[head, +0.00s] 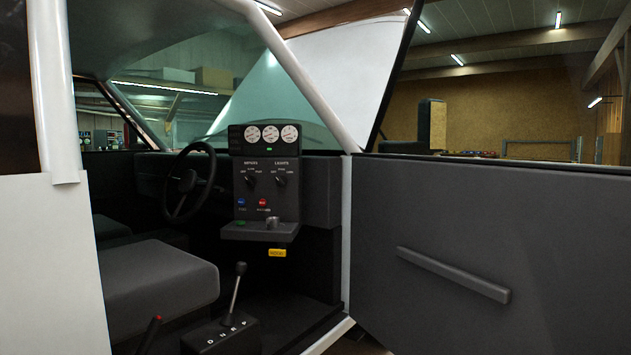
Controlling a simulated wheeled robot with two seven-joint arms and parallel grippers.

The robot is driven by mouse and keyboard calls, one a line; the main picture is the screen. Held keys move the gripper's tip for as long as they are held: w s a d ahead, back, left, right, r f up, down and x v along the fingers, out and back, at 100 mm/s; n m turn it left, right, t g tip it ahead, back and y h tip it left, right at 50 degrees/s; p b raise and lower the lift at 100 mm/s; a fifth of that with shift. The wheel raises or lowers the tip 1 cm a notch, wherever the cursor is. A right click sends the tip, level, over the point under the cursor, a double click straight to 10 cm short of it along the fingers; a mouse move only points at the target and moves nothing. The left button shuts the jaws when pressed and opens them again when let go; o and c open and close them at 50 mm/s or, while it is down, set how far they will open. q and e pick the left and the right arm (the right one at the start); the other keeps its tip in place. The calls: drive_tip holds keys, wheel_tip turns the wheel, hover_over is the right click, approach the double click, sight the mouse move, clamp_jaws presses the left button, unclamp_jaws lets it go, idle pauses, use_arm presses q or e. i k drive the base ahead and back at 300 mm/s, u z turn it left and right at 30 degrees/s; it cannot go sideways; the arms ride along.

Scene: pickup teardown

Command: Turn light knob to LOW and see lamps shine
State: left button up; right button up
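The light knob (281,181) is a small black rotary knob under the word LIGHTS on the dark dashboard panel (240,215). Its position letters are too small to read surely, and its pointer setting is unclear. A similar wiper knob (250,182) sits to its left. Three round white gauges (270,133) are above, with a small green light below them. Blue (241,202) and red (263,203) buttons are lower down. No lamps of the pickup can be seen. Neither of my grippers is in view.
The open door (480,260) with its grab bar (453,273) fills the right. The white door pillar (60,120) stands at left. Inside are the seat (155,275), steering wheel (188,182), gear lever (235,290) and a red-tipped lever (150,332).

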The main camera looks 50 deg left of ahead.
sight(281, 180)
drive_tip(key=u, duration=0.55)
drive_tip(key=i, duration=1.7)
drive_tip(key=u, duration=1.15)
